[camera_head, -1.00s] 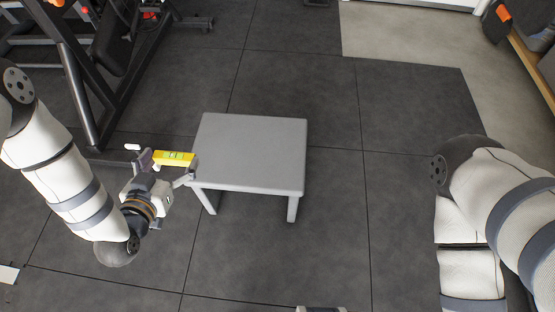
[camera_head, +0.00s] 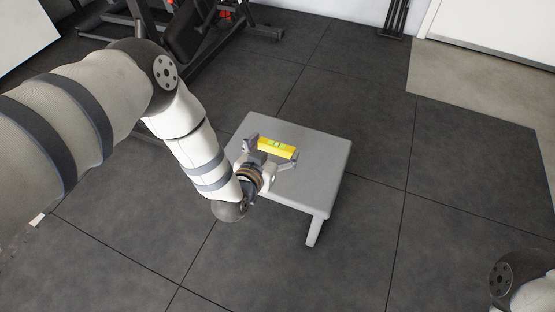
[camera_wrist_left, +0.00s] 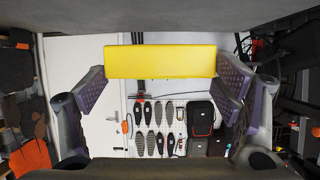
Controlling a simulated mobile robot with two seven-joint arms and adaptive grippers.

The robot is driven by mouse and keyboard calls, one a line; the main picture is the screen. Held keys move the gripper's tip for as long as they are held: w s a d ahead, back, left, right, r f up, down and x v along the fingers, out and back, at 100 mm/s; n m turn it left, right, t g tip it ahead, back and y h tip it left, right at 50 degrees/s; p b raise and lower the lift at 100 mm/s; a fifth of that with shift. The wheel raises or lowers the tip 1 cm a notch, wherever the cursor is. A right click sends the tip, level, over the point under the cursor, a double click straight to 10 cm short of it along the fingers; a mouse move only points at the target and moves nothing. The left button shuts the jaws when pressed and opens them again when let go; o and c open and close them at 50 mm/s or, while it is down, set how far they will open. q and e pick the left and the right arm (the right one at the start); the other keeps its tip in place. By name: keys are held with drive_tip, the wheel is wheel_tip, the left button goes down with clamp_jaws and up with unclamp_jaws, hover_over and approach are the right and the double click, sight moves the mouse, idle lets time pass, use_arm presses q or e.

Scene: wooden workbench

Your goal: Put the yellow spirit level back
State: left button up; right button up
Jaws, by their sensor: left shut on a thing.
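The yellow spirit level (camera_head: 277,148) is held crosswise in my left gripper (camera_head: 271,155), which is shut on it. In the head view the level appears in front of the grey table's top (camera_head: 318,150), near its left side. I cannot tell its exact height above the top. In the left wrist view the level (camera_wrist_left: 160,62) spans between the two finger pads of my left gripper (camera_wrist_left: 163,85), with a plain yellow face towards the camera. My right gripper is out of view; only part of my right arm shows at the lower right.
The left wrist view faces a white wall panel with several hanging dark tools (camera_wrist_left: 158,143), black cases (camera_wrist_left: 200,118) and a white door (camera_wrist_left: 95,90). In the head view, black gym equipment (camera_head: 190,40) stands behind the table. The dark floor right of the table is clear.

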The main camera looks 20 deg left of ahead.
sight(276, 158)
use_arm(q)
drive_tip(key=f, duration=0.1)
drive_tip(key=f+b, duration=0.1)
drive_tip(key=f, duration=0.2)
drive_tip(key=shift+w+d+b, duration=0.25)
drive_tip(key=shift+b, duration=0.15)
drive_tip(key=shift+r, duration=0.2)
drive_tip(key=shift+f, duration=0.15)
drive_tip(key=o, duration=1.2)
drive_tip(key=p+v, duration=0.5)
drive_tip(key=v, duration=0.7)
